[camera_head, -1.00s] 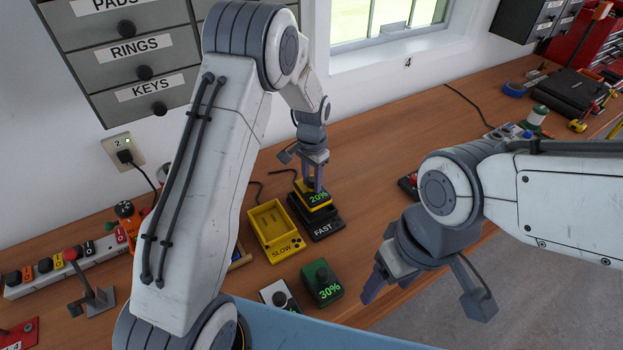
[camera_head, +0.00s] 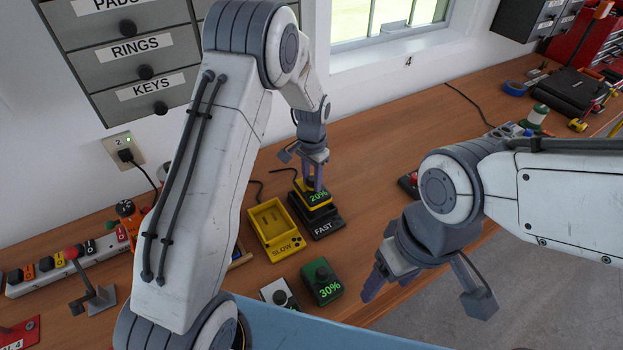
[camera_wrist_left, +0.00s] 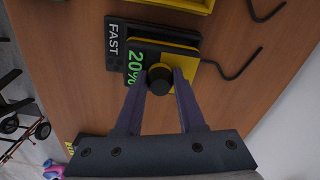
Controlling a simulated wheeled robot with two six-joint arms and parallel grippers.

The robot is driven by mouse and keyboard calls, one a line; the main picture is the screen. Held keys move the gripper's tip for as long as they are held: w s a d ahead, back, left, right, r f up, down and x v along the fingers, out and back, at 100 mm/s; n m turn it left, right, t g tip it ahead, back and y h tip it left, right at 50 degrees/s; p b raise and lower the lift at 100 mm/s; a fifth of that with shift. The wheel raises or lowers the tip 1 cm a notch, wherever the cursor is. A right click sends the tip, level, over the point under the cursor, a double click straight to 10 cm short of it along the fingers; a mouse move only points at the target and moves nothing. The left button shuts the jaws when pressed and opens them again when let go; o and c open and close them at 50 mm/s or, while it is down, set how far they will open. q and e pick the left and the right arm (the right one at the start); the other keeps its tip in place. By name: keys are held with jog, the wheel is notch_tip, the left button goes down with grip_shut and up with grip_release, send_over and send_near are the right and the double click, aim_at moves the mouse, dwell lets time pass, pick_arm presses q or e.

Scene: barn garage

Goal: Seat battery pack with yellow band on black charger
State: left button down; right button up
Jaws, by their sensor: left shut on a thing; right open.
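The battery pack with the yellow band (camera_head: 318,199) shows a green "20%" and has a dark knob on top. It is at the black charger (camera_head: 325,230) labelled FAST, over its bay; I cannot tell whether it is fully down. My left gripper (camera_head: 314,182) is shut on the pack's knob from above. In the left wrist view the fingers (camera_wrist_left: 160,84) flank the round black knob, with the pack (camera_wrist_left: 180,62) over the charger (camera_wrist_left: 116,62). My right gripper (camera_head: 415,295) is open and empty, right of the chargers near the bench's front edge.
A yellow charger (camera_head: 284,247) labelled SLOW stands empty left of the black one. A green pack (camera_head: 322,282) reading 30% and a white pack (camera_head: 277,292) stand in front. A power strip (camera_head: 60,265) lies at left. The bench right of the black charger is mostly clear.

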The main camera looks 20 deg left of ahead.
pick_arm(q)
jog(key=shift+f+b, duration=0.95)
jog(key=shift+f, duration=0.35)
jog(key=shift+f, duration=0.45)
dwell(0.8)
grip_release()
dwell(0.3)
jog(key=shift+r+p, duration=3.2)
jog(key=shift+r, duration=1.4)
jog(key=shift+f, duration=0.1)
